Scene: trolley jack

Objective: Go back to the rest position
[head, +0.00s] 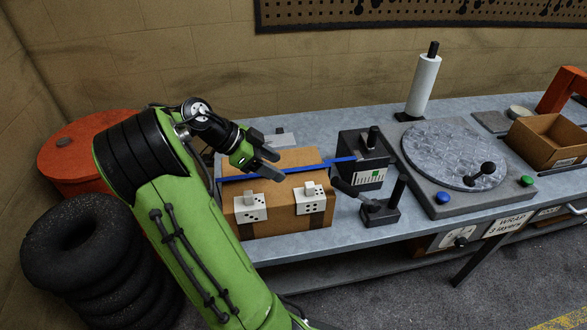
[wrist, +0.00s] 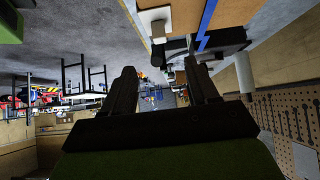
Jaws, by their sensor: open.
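My green arm rises from the bottom of the head view, bends at the left and reaches right. The box has a blue strap (head: 300,171) across it, which runs right to a dark strapping device (head: 365,165). Two white dotted blocks (head: 250,206) are on the box's front. Whether the gripper touches the box cannot be told.
A lever tool (head: 380,208) stands right of the box. Further right are a round turntable (head: 453,155), a film roll (head: 423,85) and an open carton (head: 548,142). Black tyres (head: 85,245) and an orange drum (head: 80,150) stand left. A pegboard (head: 400,14) hangs behind.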

